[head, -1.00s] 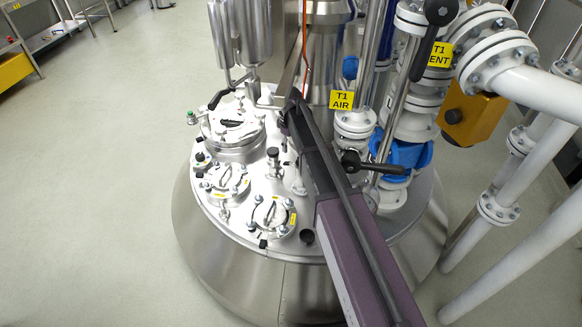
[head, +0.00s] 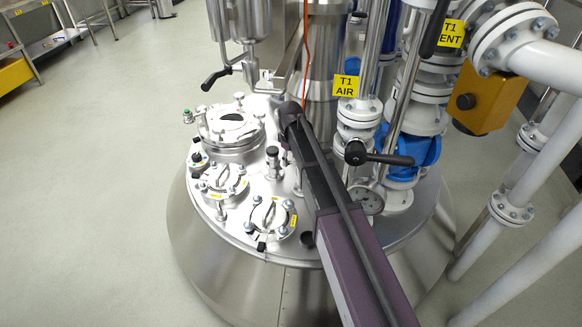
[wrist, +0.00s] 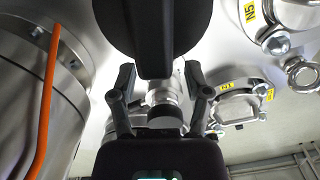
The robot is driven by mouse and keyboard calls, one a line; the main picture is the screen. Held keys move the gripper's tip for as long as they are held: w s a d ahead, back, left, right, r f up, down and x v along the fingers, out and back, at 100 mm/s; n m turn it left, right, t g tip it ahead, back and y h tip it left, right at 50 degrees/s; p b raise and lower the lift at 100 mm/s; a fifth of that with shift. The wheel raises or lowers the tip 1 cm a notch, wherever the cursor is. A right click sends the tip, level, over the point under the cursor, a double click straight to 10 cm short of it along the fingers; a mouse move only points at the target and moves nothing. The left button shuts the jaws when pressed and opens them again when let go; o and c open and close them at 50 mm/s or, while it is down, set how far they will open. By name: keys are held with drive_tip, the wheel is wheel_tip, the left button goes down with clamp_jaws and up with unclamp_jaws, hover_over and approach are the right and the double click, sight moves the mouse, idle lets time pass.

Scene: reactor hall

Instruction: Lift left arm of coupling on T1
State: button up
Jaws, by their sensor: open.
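In the wrist view my gripper (wrist: 161,92) is open, with one dark finger on each side. A round silvery fitting (wrist: 164,97) shows between the fingers; it may be the coupling, but I cannot make out its left arm. A large black rounded part (wrist: 152,35) covers the top middle and hides what lies behind it. I cannot tell whether the fingers touch anything. In the head view the vessel T1 (head: 225,250) stands in the middle, and my own arm reaches over its lid. The arm hides the gripper there.
On the lid are a round manway (head: 231,122) and small clamped ports (head: 270,217). A valve with a black lever (head: 380,158) and flanged pipes (head: 359,120) stand right of my arm. An orange cable (wrist: 46,105) runs at left in the wrist view. Open floor lies left.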

drive_tip(key=shift+f+b, duration=0.7)
drive_tip(key=shift+f, duration=0.35)
clamp_jaws()
